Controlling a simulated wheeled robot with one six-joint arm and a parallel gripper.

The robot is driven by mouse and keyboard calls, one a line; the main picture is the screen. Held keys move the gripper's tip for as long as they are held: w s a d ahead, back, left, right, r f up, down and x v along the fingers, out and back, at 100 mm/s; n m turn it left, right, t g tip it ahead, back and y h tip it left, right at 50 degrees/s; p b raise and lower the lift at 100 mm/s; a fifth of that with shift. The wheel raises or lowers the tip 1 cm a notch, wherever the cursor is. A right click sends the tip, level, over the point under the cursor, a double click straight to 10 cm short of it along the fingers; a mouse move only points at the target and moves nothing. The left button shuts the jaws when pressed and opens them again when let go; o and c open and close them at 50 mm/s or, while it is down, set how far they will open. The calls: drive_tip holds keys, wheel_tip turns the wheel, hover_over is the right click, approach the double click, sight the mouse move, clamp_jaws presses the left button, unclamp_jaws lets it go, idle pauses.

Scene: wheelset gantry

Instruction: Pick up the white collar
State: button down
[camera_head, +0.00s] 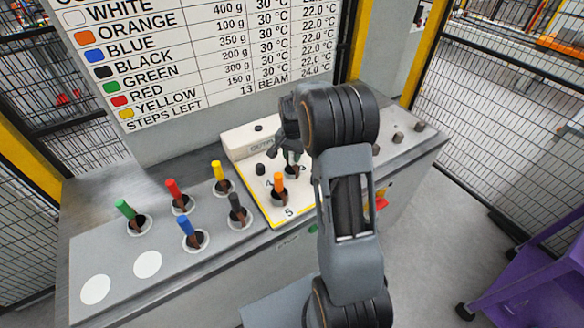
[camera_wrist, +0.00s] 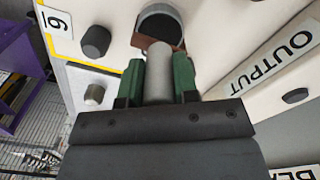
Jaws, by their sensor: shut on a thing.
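The white collar (camera_wrist: 158,62) shows in the wrist view as a pale grey-white upright cylinder, with a brown piece at its far end. My gripper (camera_wrist: 158,76) is shut on it, one green finger pad on each side. The brown end is at a round dark hole with a pale rim (camera_wrist: 162,30); I cannot tell whether it is in the hole or clear of it. In the head view my gripper (camera_head: 288,152) is over the raised white panel (camera_head: 240,150), and the collar is mostly hidden by my arm.
An orange collar (camera_head: 279,184) stands near the panel's front, by the "5" label. Green (camera_head: 126,209), red (camera_head: 173,189), yellow (camera_head: 218,171), blue (camera_head: 187,226) and black (camera_head: 236,203) collars stand in holes to the left. Two white discs (camera_head: 96,290) are bare. A sign (camera_head: 180,60) stands behind.

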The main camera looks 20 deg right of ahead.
drive_tip(key=shift+r, duration=0.2)
drive_tip(key=shift+w+r, duration=0.1)
drive_tip(key=shift+r, duration=0.6)
drive_tip(key=s+r, duration=1.4)
drive_tip(key=r, duration=0.2)
drive_tip(key=shift+a+r+p, duration=0.15)
drive_tip(key=shift+p, duration=0.15)
